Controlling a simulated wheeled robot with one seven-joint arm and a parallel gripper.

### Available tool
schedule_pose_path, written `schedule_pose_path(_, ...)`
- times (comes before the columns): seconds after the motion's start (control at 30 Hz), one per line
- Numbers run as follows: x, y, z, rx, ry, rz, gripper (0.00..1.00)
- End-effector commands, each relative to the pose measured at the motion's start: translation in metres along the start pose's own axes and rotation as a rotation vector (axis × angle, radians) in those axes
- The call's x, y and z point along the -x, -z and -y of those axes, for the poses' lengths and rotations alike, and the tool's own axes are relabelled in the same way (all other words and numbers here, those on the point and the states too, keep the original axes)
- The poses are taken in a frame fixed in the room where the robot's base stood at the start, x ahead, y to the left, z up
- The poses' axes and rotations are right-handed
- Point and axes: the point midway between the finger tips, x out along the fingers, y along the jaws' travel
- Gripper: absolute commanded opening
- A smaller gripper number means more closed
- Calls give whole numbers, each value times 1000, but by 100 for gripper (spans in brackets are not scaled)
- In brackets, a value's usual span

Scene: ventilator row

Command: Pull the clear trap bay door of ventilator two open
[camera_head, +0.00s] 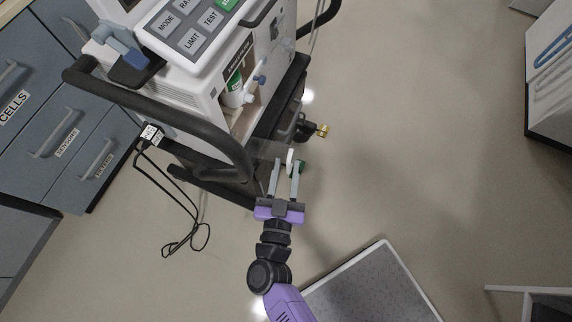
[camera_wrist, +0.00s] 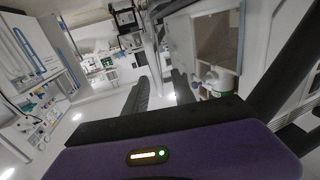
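Ventilator two, as I take it, is the white machine (camera_head: 205,75) with a dark push bar at the upper left. Its trap bay (camera_head: 250,92) faces right and holds a white trap with a green label (camera_head: 233,88); the trap also shows in the wrist view (camera_wrist: 214,82). A faint clear panel, apparently the door (camera_head: 266,149), stands out from the bay's lower edge. A white handle (camera_head: 290,157) shows at its outer end. My gripper (camera_head: 285,163) has its fingers apart, with the handle near the right fingertip. I cannot tell whether they touch.
A black cable (camera_head: 188,215) lies looped on the floor left of my arm. Blue-grey drawers (camera_head: 70,135) stand at the left. A grey platform (camera_head: 375,285) is at the lower right. A brass fitting (camera_head: 322,130) juts from the cart.

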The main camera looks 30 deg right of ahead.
Motion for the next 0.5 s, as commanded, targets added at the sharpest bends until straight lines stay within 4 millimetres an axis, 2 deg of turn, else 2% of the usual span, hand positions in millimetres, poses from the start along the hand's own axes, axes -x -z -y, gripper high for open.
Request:
schedule_pose_path(0.17,6,0,0,0,-2,0,31)
schedule_pose_path(0.5,58,-2,0,0,1,3,31)
